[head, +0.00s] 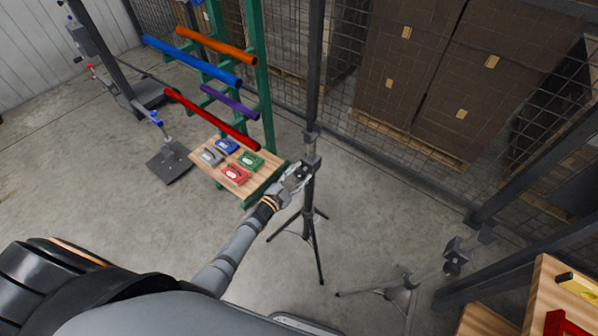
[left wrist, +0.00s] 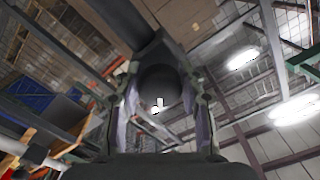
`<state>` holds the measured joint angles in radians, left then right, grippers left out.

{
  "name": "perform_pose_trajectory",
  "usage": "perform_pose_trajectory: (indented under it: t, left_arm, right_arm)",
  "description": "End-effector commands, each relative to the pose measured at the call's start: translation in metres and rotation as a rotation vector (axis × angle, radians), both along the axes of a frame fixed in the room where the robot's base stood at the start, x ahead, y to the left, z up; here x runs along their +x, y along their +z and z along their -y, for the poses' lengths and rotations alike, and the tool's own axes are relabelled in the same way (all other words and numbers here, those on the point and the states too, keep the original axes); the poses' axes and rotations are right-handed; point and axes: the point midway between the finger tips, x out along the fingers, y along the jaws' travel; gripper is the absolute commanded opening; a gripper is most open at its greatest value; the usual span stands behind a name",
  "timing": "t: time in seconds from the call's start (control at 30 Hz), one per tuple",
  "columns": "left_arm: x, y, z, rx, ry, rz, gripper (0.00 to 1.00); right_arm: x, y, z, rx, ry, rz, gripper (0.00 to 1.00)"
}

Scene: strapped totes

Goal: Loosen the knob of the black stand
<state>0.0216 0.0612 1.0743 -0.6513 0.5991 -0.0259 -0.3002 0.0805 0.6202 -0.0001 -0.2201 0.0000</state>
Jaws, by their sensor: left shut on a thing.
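The black stand (head: 313,110) is a tall dark pole on a tripod base, upright in the middle of the head view. My left gripper (head: 299,176) is at the collar of the stand, where the knob sits. In the left wrist view the round dark knob (left wrist: 160,85) lies between the two fingers, and the gripper (left wrist: 160,108) is shut on it. The stand's pole also shows behind the knob in the left wrist view (left wrist: 112,18). My right gripper is in neither view.
A grey tripod stand (head: 405,284) is at the lower right. A wire fence and stacked brown boxes (head: 440,60) are behind. Open floor lies between.

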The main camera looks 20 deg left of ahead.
Motion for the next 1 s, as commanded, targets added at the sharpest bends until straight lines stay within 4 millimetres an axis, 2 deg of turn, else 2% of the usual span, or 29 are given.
perform_pose_trajectory:
  t: [0.2, 0.5, 1.0]
  left_arm:
    - [0.0, 0.0, 0.001, -0.149, 0.0, -0.056, 0.08]
    - [-0.001, -0.001, 0.001, -0.278, 0.0, -0.103, 0.08]
    - [-0.001, -0.002, 0.001, -0.319, 0.001, -0.119, 0.08]
  right_arm:
    - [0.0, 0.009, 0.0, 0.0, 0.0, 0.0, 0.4]
    - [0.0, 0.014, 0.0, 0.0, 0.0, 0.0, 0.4]
    - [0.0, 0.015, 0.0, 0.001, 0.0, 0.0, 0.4]
